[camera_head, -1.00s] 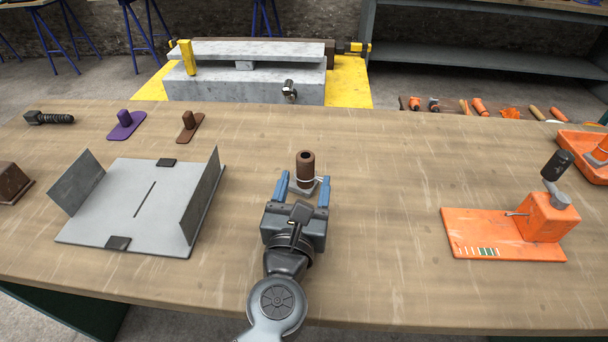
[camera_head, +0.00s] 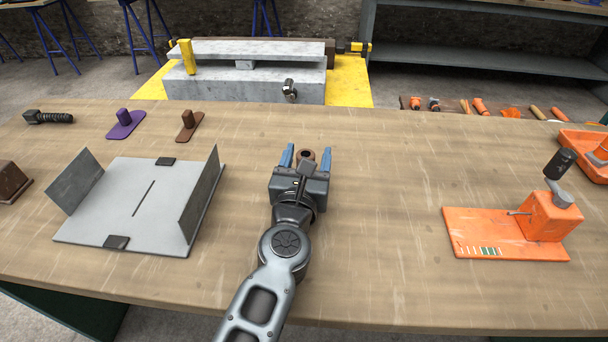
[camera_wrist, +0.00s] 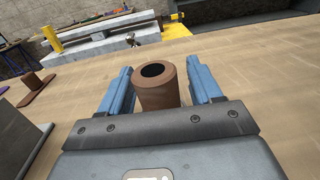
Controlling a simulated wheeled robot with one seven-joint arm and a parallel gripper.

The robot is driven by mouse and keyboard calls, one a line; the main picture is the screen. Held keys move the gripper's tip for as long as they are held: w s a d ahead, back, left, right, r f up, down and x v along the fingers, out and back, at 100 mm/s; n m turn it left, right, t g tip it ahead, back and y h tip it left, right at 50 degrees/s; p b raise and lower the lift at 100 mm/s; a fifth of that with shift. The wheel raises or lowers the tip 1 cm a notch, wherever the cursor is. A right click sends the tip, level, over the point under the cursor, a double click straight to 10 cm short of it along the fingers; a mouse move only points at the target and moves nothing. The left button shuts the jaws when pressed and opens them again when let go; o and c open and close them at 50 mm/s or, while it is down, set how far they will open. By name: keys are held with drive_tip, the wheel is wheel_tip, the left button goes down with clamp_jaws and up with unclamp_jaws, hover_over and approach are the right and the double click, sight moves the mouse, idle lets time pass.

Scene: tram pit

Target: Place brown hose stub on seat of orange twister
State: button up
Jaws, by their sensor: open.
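The brown hose stub (camera_head: 306,155) stands upright on the wooden table near the middle; its hollow top shows and its lower part is hidden by my gripper. In the wrist view the stub (camera_wrist: 156,90) is between my two blue fingers. My gripper (camera_head: 304,157) is open around it, with a visible gap on the right side; contact on the left is hard to tell. The orange twister (camera_head: 540,216) sits at the right of the table, with a flat orange base, a block, and a grey crank piece with a black handle (camera_head: 560,163) on top.
A grey tray with upright side plates (camera_head: 130,205) lies left of my arm. An orange bin (camera_head: 585,155) is at the right edge. Table between stub and twister is clear.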

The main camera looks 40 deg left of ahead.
drive_tip(key=shift+c, duration=0.2)
clamp_jaws()
drive_tip(key=shift+r, duration=0.55)
wheel_tip(320, 180, up, 4)
drive_tip(key=shift+f+p, duration=0.15)
drive_tip(key=shift+p, duration=0.85)
drive_tip(key=d+r+p, duration=0.1)
drive_tip(key=d+r, duration=0.5)
drive_tip(key=d, duration=0.6)
